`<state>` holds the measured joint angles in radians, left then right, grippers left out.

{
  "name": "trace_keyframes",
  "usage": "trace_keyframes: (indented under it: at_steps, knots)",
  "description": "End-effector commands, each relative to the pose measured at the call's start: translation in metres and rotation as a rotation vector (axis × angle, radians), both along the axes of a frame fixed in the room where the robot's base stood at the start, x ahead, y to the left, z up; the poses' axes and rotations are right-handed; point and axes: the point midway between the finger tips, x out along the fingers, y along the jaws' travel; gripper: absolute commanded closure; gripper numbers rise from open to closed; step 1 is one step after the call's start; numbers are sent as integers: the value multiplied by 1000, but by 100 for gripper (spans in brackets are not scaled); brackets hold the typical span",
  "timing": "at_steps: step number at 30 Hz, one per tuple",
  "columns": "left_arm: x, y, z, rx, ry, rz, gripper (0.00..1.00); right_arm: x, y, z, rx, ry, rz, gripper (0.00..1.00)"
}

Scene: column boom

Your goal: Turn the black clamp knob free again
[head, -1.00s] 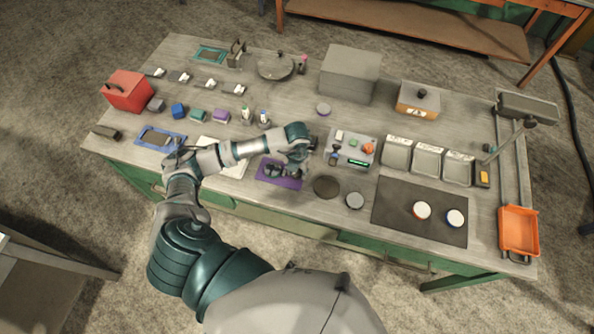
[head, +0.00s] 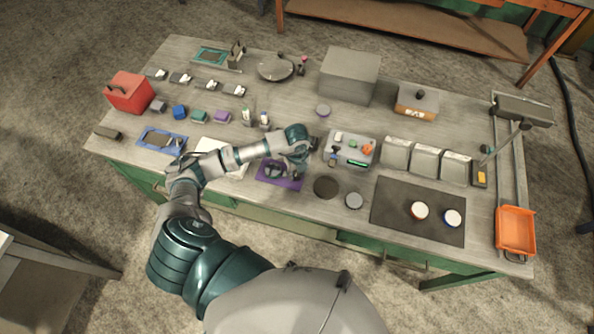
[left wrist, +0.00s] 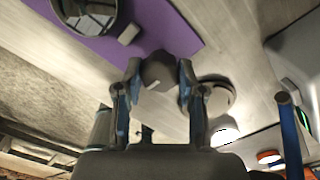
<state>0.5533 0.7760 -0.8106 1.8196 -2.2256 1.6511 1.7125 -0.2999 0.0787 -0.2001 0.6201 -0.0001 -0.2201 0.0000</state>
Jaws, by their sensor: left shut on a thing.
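The black clamp knob (left wrist: 157,68) shows in the left wrist view as a dark rounded piece with a short white mark. It sits between the two fingertips of my left gripper (left wrist: 160,82), which is shut on it, one finger on each side. In the head view my left gripper (head: 299,168) is low over the bench, at the right edge of the purple mat (head: 292,186). There the gripper and wrist hide the knob. What the knob is fixed to is not clear. My right gripper is in neither view.
A dark round-rimmed object (head: 273,168) lies on the purple mat. A dark disc (head: 326,187) and a grey disc (head: 354,201) lie nearby. Grey trays (head: 396,154) stand further right.

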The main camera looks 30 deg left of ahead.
Motion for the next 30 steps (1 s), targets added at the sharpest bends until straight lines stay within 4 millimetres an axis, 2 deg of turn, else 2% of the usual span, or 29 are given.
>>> trace_keyframes:
  at_steps: [8, 20, 21, 24, 30]
  knots:
    - [4, 2, 3, 2, -13, 65, 96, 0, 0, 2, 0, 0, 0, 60]
    - [4, 2, 3, 1, -13, 71, 96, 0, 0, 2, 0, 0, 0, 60]
    - [4, 2, 4, 1, -13, 71, 59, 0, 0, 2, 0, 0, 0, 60]
    - [4, 2, 3, 1, -10, 70, 36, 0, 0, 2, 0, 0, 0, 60]
    - [2, 1, 2, 1, -6, 68, 36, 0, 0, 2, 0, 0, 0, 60]
